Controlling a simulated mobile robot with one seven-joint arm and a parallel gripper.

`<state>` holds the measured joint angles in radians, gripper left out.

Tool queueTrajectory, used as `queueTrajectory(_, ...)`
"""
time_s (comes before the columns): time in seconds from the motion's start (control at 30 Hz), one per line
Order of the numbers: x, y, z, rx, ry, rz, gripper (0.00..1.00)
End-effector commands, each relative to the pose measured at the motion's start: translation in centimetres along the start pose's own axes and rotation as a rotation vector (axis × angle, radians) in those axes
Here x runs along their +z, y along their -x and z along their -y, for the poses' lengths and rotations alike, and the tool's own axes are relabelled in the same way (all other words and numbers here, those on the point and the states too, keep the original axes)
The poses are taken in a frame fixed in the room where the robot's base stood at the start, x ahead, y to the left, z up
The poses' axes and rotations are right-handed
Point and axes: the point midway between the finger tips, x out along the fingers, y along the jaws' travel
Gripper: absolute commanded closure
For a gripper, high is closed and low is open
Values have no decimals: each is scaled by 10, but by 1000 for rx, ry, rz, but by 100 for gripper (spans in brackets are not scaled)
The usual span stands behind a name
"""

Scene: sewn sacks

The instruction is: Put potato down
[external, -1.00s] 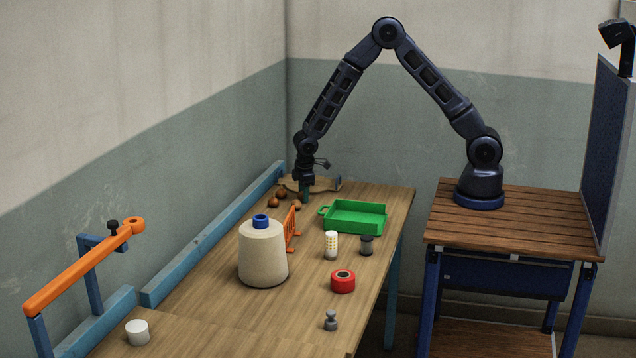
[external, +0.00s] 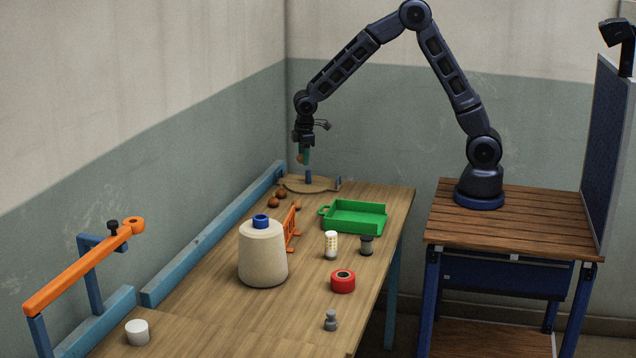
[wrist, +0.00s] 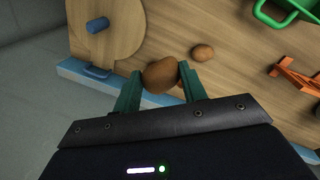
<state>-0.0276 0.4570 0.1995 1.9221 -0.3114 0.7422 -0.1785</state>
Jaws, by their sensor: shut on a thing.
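My gripper (external: 304,157) is shut on a brown potato (wrist: 160,76) and holds it in the air above the far end of the table. In the wrist view the potato sits between the two green fingers. In the external view the held potato (external: 300,158) is small and partly covered by a finger. Other brown potatoes (external: 274,202) lie on the table below, and one of them (wrist: 203,53) shows beside the held one in the wrist view.
A round wooden board with a blue peg (external: 308,177) stands at the table's far end. A green tray (external: 355,216) looks empty. An orange rack (external: 292,228) and a large thread cone (external: 262,255) stand nearer. A blue rail (external: 215,235) runs along the left edge.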

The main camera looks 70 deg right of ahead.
Motion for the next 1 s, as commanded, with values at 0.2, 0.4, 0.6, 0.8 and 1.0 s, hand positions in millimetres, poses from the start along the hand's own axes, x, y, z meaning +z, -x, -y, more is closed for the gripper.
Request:
queueTrajectory(0.2,0,36,-4,1,0,-1,80)
queueTrajectory(0.4,0,50,1,1,10,-1,80)
queueTrajectory(0.6,8,60,44,4,68,-7,80)
queueTrajectory(0.8,26,71,103,7,150,-15,80)
queueTrajectory(1.0,51,79,157,7,226,-26,80)
